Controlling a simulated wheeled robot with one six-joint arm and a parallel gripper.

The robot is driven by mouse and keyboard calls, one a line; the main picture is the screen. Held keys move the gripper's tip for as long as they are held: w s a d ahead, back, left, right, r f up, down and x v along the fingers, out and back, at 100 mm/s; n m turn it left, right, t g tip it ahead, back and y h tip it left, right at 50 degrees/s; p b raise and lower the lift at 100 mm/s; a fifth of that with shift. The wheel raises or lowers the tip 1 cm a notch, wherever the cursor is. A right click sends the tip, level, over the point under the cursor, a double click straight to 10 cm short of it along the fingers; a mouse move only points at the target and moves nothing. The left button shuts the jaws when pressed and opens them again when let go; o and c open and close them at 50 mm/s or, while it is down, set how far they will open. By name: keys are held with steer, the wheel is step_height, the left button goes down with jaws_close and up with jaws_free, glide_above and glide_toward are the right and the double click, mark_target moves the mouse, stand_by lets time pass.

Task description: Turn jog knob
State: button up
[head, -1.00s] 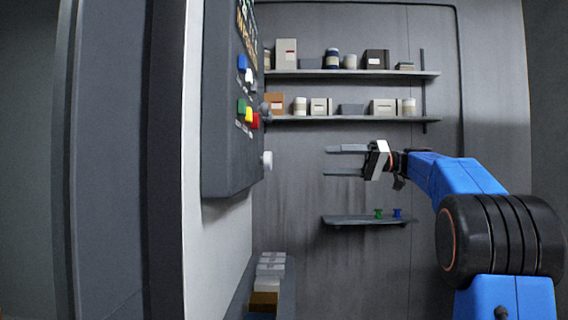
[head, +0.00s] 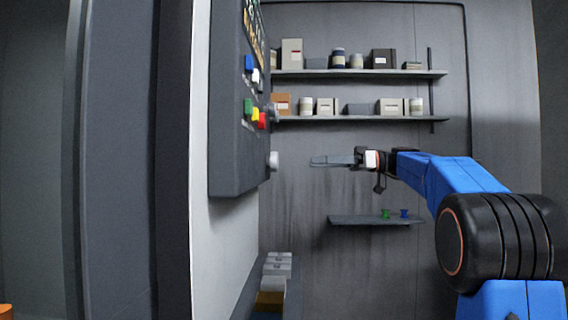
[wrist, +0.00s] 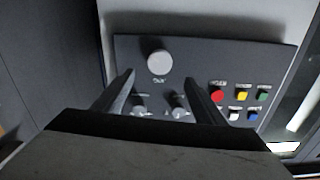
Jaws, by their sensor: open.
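A large pale round knob (wrist: 158,62) stands out from the dark control panel (wrist: 250,55), with a small label beside it that I cannot read clearly. I cannot confirm from lettering that it is the jog knob. In the head view this white knob (head: 274,161) sticks out low on the panel's right side. My gripper (head: 313,161) is open and empty, at about the knob's height, pointing left at it with a clear gap. In the wrist view the knob appears between the tips of my gripper (wrist: 161,76).
Coloured buttons, including a red one (wrist: 217,96), are beside the knobs. Shelves with boxes and jars (head: 360,74) line the back wall. A small lower shelf (head: 372,220) holds green and blue pieces. The space between gripper and panel is clear.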

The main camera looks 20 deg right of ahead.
mark_target(272, 161)
steer(key=x, duration=1.1)
steer(key=c, duration=1.1)
steer(key=shift+o, duration=0.3)
steer(key=shift+m, duration=0.3)
steer(key=shift+m, duration=4.6)
